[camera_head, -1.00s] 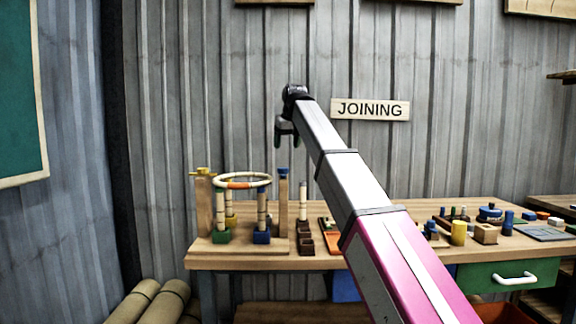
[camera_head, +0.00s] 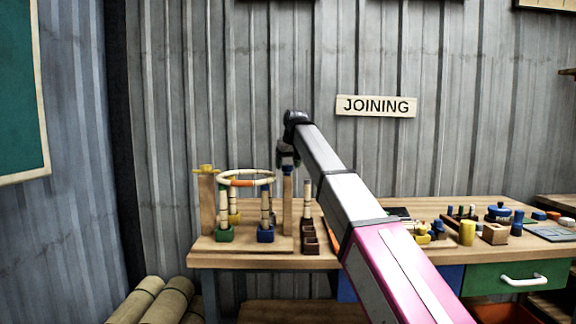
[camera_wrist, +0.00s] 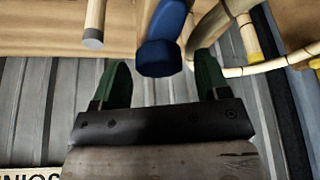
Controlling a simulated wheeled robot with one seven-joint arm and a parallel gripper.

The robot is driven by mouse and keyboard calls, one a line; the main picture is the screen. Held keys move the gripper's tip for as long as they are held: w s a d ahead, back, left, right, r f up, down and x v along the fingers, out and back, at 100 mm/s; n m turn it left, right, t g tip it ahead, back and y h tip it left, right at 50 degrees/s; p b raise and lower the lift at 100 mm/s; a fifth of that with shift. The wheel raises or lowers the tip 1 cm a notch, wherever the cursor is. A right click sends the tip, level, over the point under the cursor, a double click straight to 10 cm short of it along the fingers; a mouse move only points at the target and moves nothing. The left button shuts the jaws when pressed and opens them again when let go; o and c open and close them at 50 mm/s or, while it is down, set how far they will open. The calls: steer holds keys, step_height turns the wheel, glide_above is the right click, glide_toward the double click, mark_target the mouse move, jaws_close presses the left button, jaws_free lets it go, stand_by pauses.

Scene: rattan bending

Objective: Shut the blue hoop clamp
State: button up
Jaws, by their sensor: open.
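The blue hoop clamp (camera_wrist: 162,50) shows in the wrist view as a blue lever with a blocky end, lying between my fingers. In the head view my gripper (camera_head: 288,160) is at the top of the right wooden post (camera_head: 287,205) and hides the blue clamp there. The pale hoop (camera_head: 246,182) with an orange band rests level on the posts to the left.
A yellow clamp (camera_head: 207,169) tops the left post. Blue (camera_head: 265,234) and green (camera_head: 224,234) blocks hold short upright rods under the hoop. A dark rack (camera_head: 309,240) with a rod stands right of the fixture. Several small parts lie on the bench's right side.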

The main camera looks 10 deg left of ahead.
steer(key=shift+f, duration=0.15)
steer(key=c, duration=0.9)
steer(key=shift+c, duration=0.2)
